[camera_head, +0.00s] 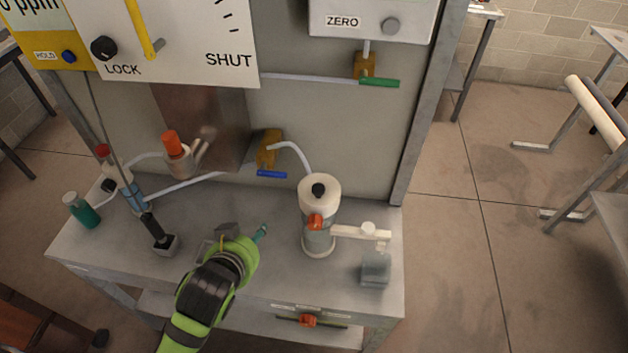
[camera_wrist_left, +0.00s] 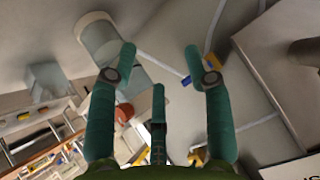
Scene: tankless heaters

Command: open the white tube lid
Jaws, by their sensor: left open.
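A standing tube (camera_head: 318,240) with a white lid (camera_head: 319,193) and a black knob on top stands on the bench, with an orange knob on its front. It appears upright. My left gripper (camera_head: 243,236) is over the bench to the left of the tube, apart from it; its far finger shows teal. In the left wrist view the gripper (camera_wrist_left: 160,57) has its teal fingers spread with nothing between them. A pale rounded body, apparently the tube (camera_wrist_left: 100,38), shows beyond the left finger. My right gripper is in neither view.
A white side arm (camera_head: 352,232) runs right from the tube above a clear grey cup (camera_head: 375,266). A blue-handled valve (camera_head: 268,158) and a hose are behind. A teal-filled vial (camera_head: 83,212) and a black-handled tool (camera_head: 157,237) stand left. The back panel rises close behind.

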